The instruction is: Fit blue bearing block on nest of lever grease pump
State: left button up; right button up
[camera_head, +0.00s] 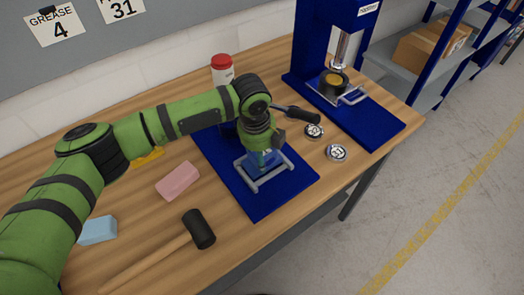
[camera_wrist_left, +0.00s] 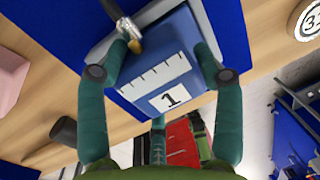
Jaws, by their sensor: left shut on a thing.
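The blue bearing block (camera_head: 262,159) is between the fingers of my left gripper (camera_head: 262,150), over a grey frame-like nest (camera_head: 270,182) on a dark blue base plate (camera_head: 262,206). In the left wrist view the block (camera_wrist_left: 155,75) has a white scale and a label reading 1. My left fingers (camera_wrist_left: 163,58) are shut on its two sides. The grey nest (camera_wrist_left: 98,50) shows behind the block. Whether the block is fully seated or just above the nest I cannot tell. My wrist hides much of the fixture. A black-handled lever (camera_head: 300,114) sticks out beside it. My right gripper is not in view.
A second blue stand (camera_head: 372,125) with a press is at the back right. Two round labelled discs (camera_head: 314,131) (camera_head: 336,152) lie between the fixtures. A pink block (camera_head: 177,181), light blue block (camera_head: 98,230), black-headed mallet (camera_head: 199,229) and red-lidded jar (camera_head: 222,70) are on the table.

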pick_arm(q)
jog(key=shift+f, duration=0.5)
jog(key=o, duration=1.8)
jog(key=r, duration=0.4)
jog(key=s+r, duration=0.1)
jog(key=r, duration=0.3)
jog(key=a+r, duration=0.1)
jog(key=r, duration=0.3)
jog(key=shift+s, duration=0.2)
